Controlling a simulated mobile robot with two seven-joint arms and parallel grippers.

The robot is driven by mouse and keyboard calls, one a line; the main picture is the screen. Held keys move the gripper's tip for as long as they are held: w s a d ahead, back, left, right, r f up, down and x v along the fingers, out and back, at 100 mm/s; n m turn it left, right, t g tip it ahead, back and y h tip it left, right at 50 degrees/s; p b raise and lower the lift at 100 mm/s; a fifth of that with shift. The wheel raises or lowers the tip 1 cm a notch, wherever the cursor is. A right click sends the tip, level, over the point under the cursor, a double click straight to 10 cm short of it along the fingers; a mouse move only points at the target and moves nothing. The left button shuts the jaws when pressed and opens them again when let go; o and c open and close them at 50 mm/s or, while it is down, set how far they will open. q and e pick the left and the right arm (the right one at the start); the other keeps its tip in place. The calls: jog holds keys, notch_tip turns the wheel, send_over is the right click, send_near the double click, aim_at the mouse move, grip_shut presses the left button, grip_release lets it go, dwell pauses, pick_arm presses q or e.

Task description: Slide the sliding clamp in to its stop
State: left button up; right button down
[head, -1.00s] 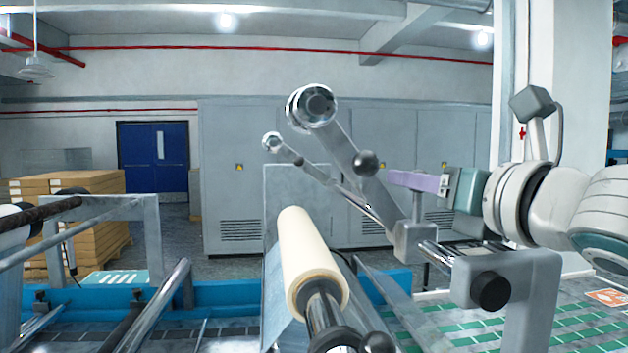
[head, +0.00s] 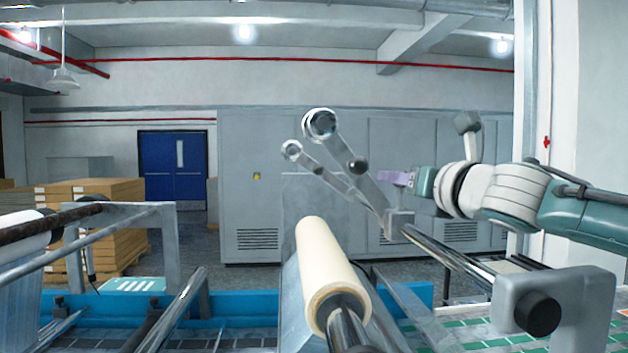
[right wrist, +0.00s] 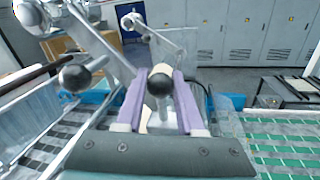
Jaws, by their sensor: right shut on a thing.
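The sliding clamp (head: 399,223) is a grey block on a shiny rod, with a slanting lever, a round end and a black ball knob. My right gripper (head: 388,178) is just above the block, reaching in from the right. In the right wrist view, its purple fingers (right wrist: 158,88) are shut on the clamp's handle. A black ball (right wrist: 158,84) shows between them. The exact contact is hidden in the head view. Bare rod (head: 455,255) runs from the block to the near bracket (head: 580,315). I cannot make out the stop. My left gripper is not in view.
A cream roll (head: 325,265) on a shaft lies left of the clamp. A second lever (head: 318,172) stands close behind. Cartons (head: 95,195) stand at the far left and grey cabinets (head: 250,170) behind.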

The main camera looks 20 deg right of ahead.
jog(key=c, duration=0.5)
grip_release()
jog(key=shift+c, duration=0.2)
jog(key=shift+s+f, duration=0.1)
jog(key=shift+s, duration=0.35)
jog(key=s+b, duration=0.4)
jog(key=s, duration=0.5)
jog(key=shift+a, duration=0.25)
